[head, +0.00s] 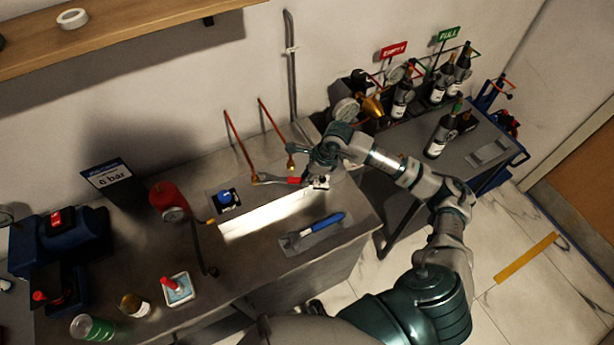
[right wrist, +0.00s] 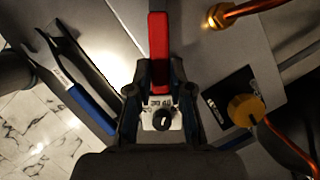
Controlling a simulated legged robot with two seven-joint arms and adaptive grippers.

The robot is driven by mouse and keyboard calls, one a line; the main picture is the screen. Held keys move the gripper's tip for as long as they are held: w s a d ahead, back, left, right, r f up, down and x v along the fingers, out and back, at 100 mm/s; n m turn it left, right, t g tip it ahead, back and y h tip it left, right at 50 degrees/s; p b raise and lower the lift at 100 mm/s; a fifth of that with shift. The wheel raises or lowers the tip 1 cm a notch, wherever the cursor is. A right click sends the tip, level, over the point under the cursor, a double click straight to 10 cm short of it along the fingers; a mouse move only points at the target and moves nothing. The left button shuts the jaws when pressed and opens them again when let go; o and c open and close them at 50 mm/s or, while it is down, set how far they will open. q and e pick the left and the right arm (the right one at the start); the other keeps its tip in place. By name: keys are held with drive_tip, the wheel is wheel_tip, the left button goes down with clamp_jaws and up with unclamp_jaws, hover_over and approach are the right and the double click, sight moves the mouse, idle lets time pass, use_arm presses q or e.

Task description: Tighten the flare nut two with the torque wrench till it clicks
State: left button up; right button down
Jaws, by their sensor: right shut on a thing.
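My right gripper (head: 308,172) is shut on a red-handled wrench (head: 294,180) above the bench; the red handle (right wrist: 158,50) also shows between the fingers in the right wrist view. A white block with a dial and numbers (right wrist: 163,118) sits at the handle's near end. The wrench's grey head points left, to the brass nut (head: 254,179) on the left copper pipe; I cannot tell if it is seated. A second brass nut (head: 291,165) ends the right copper pipe, close to the gripper. Which nut is two is not readable. My left gripper is not in view.
A blue-handled wrench (head: 325,226) lies on a grey tray in front. A red cylinder with a gauge (head: 166,197) and a "6 bar" sign (head: 107,176) stand left. A cart with bottles (head: 440,134) is at the right. A shelf (head: 130,30) overhangs the upper left.

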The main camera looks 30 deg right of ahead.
drive_tip(key=shift+d, duration=0.25)
drive_tip(key=shift+w+a+b, duration=0.15)
drive_tip(key=shift+w+a, duration=0.2)
drive_tip(key=shift+a, duration=0.2)
drive_tip(key=shift+w+a+b, duration=0.15)
drive_tip(key=shift+w+a, duration=0.2)
drive_tip(key=shift+a, duration=0.2)
idle(0.5)
drive_tip(key=c, duration=1.7)
unclamp_jaws()
clamp_jaws()
drive_tip(key=shift+s, duration=0.1)
drive_tip(key=shift+s+a+m+t+h+p, duration=0.3)
drive_tip(key=shift+s+a+m+t+p, duration=0.2)
drive_tip(key=shift+s+a+m, duration=0.65)
drive_tip(key=shift+s+a+m+h, duration=0.3)
drive_tip(key=shift+s+a+m, duration=0.5)
drive_tip(key=shift+m, duration=0.25)
